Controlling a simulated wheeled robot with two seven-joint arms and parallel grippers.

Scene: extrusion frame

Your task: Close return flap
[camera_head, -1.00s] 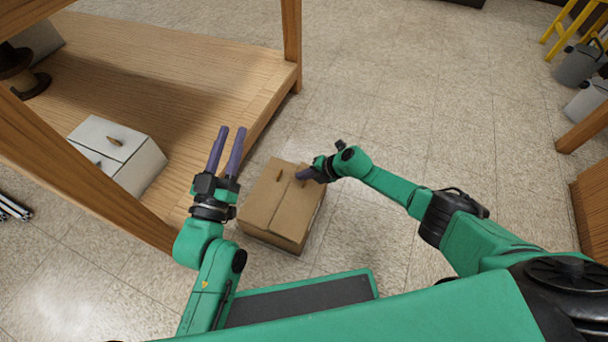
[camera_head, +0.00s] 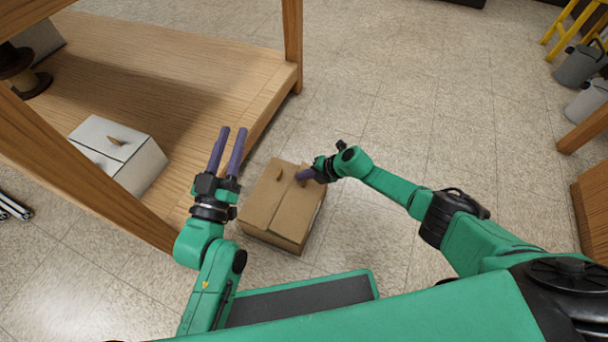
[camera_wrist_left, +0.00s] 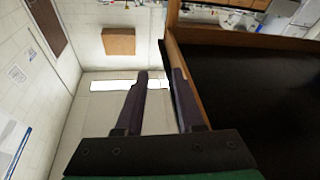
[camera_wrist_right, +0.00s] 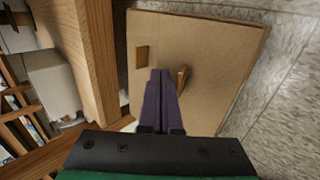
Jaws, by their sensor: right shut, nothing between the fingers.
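A brown cardboard box (camera_head: 283,205) stands on the floor beside the wooden shelf, with its top flaps lying about flat and a seam between them. Small brown tabs stand on the top. My right gripper (camera_head: 301,175) is shut and empty, its fingertips at the box top by one tab. In the right wrist view the shut fingers (camera_wrist_right: 160,75) point at the box top (camera_wrist_right: 205,45), beside the tab (camera_wrist_right: 182,75); I cannot tell if they touch. My left gripper (camera_head: 230,143) is open and empty, raised left of the box; its parted fingers (camera_wrist_left: 158,80) show in the left wrist view.
A white box (camera_head: 118,155) with a brown tab sits on the wooden shelf (camera_head: 170,75). A dark spool (camera_head: 22,70) is at the far left. Grey buckets (camera_head: 580,65) stand at the far right. The floor behind and right of the cardboard box is clear.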

